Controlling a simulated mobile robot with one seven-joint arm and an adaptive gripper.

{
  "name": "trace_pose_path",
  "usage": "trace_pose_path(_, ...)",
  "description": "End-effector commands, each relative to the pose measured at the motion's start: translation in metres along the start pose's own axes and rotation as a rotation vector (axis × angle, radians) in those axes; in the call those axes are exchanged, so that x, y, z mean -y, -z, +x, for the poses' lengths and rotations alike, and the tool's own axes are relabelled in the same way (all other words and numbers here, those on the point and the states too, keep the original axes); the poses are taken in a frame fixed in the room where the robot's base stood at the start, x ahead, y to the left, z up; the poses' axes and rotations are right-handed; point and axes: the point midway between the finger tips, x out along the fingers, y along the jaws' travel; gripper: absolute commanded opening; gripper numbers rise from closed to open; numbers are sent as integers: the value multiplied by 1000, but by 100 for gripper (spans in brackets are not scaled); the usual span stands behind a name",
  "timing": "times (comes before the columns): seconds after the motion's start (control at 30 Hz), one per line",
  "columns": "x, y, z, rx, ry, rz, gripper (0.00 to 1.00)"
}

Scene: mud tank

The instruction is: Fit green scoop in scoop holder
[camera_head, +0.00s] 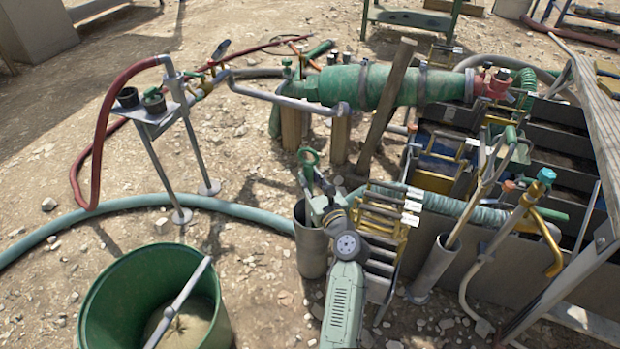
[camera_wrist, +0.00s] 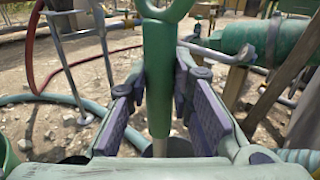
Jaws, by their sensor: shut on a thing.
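The green scoop (camera_head: 309,178) stands roughly upright, its ring-topped handle above my gripper (camera_head: 316,203). In the wrist view, both finger pads of my gripper (camera_wrist: 160,95) close on the sides of the green handle (camera_wrist: 159,60). A pale shaft runs down from the handle. A grey upright tube (camera_head: 311,252), which looks like the scoop holder, stands right below my gripper. Its dark rim (camera_wrist: 180,148) shows behind the lower shaft in the wrist view. The scoop's lower end is hidden, so I cannot tell whether it is inside the tube.
A green bucket (camera_head: 100,300) stands at the lower left. A yellow-railed rack (camera_head: 382,215) is close right of the tube. Another grey tube (camera_head: 437,265) holds a long-handled tool. A teal hose (camera_head: 110,208) crosses the ground. A wooden plank (camera_head: 384,105) leans behind.

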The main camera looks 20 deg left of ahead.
Motion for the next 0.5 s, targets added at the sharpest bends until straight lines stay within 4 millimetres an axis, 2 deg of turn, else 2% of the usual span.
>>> trace_pose_path(0.5,0,9,-1,-2,1,3,0)
